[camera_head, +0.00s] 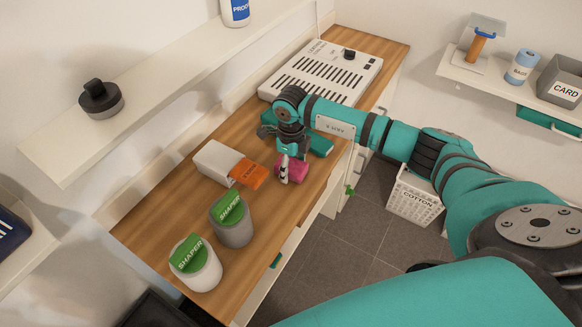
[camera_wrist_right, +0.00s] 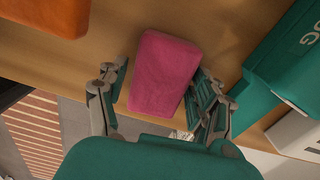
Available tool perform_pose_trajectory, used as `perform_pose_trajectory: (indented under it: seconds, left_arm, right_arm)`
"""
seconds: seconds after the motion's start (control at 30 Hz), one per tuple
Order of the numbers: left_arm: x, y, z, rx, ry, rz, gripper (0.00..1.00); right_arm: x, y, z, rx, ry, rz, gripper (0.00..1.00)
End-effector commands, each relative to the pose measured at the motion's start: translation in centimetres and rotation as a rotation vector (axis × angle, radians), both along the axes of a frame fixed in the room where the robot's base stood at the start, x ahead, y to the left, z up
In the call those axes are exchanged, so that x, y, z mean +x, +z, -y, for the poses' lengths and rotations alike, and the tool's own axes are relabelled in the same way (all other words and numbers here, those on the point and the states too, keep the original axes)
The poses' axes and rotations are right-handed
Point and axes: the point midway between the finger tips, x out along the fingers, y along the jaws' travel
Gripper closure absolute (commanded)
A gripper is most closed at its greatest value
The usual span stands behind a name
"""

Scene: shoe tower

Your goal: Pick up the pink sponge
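The pink sponge (camera_head: 297,171) lies on the wooden worktop near its front edge. My right gripper (camera_head: 286,168) points down at it from above. In the right wrist view the sponge (camera_wrist_right: 164,72) sits between the two spread fingers of the right gripper (camera_wrist_right: 158,100). There is a gap between the left finger and the sponge. The right finger is close to the sponge's right side; I cannot tell whether it touches. The fingers are open. My left gripper is in neither view.
An orange block (camera_head: 248,173) and a white box (camera_head: 215,160) lie left of the sponge. A teal box (camera_head: 321,144) lies just behind it. Two SHAPER jars (camera_head: 233,222) stand nearer. A slotted grey unit (camera_head: 325,72) fills the far worktop. A COTTON basket (camera_head: 414,197) is on the floor.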

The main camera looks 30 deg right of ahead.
Motion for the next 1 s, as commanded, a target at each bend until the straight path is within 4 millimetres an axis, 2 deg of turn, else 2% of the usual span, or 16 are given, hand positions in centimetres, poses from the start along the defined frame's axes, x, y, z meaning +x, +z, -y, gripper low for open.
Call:
perform_pose_trajectory:
  seconds: [0.03,0.27,0.47,0.57,1.0]
  left_arm:
    - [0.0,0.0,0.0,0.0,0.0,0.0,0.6]
    - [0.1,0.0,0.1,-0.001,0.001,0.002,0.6]
    - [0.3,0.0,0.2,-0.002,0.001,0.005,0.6]
    - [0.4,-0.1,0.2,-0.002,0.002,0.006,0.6]
    - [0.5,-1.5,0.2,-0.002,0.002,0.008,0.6]
  right_arm:
    - [0.0,0.0,0.0,0.0,0.0,0.0,0.42]
    - [0.0,0.1,0.0,0.0,0.0,0.0,0.71]
    - [0.0,0.1,0.0,0.001,0.0,0.001,0.71]
    - [0.1,0.8,0.0,0.0,0.0,0.002,0.71]
    - [0.1,8.6,0.0,0.0,0.001,0.004,0.71]
